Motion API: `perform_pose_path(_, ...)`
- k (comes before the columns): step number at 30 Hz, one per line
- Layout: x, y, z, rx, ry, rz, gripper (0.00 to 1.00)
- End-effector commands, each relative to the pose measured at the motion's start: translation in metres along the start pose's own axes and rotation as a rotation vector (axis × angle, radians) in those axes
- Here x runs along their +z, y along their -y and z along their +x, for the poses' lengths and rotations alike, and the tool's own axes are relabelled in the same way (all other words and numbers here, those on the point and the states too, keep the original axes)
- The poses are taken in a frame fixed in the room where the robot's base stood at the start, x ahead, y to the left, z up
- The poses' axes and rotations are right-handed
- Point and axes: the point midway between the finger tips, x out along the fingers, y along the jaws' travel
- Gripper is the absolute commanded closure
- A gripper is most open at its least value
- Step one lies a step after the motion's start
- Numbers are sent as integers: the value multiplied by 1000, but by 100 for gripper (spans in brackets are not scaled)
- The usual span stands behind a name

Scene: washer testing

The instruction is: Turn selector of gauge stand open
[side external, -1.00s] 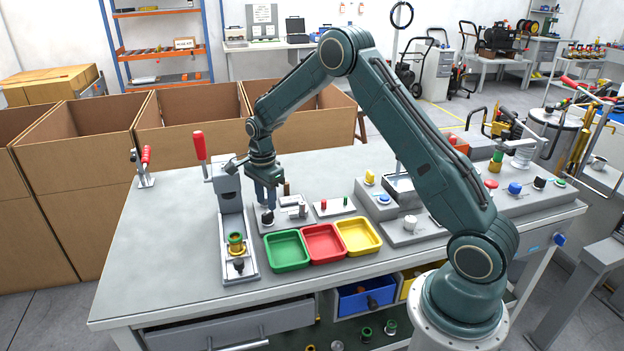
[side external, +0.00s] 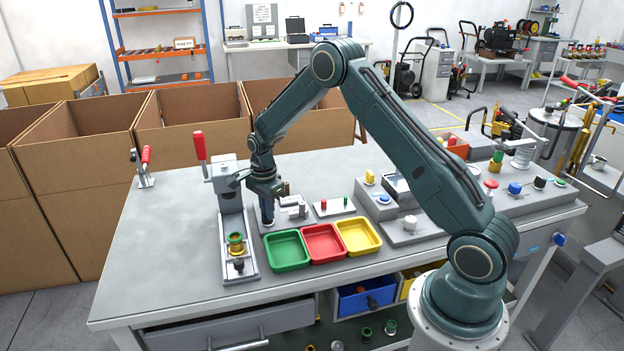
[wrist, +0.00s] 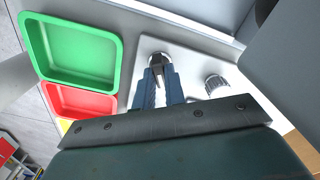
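The gauge stand is a grey plate (side external: 279,224) behind the trays, with a metal cylinder fitting (side external: 300,209) on its right part. The black selector knob (wrist: 157,59) shows in the wrist view between my fingertips; in the side view my fingers hide most of it. My gripper (side external: 267,221) points straight down over the left part of the plate, its tips at knob height. In the wrist view the two blue fingers (wrist: 160,68) stand on either side of the knob. Whether they press on it is too small to tell.
Green (side external: 287,266), red (side external: 323,259) and yellow trays (side external: 359,250) stand just in front of the plate. A clamp fixture (side external: 238,220) with a red handle rises close on the left. A small plate with red and green pins (side external: 334,210) lies to the right.

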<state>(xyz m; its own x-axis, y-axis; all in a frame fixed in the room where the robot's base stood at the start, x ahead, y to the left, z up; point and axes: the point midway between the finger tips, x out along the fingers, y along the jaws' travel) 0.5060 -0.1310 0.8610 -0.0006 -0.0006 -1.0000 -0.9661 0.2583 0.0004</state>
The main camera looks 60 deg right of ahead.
Motion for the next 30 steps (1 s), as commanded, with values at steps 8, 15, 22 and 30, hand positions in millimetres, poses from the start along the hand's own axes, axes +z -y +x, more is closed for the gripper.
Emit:
perform_pose_path(8, 0, 0, 0, 1, 0, -58, 100)
perform_pose_path(15, 0, 0, 0, 0, 1, -202, 100)
perform_pose_path(22, 0, 0, 0, 0, 2, -265, 100)
perform_pose_path(30, 0, 0, 0, 0, 2, -265, 82)
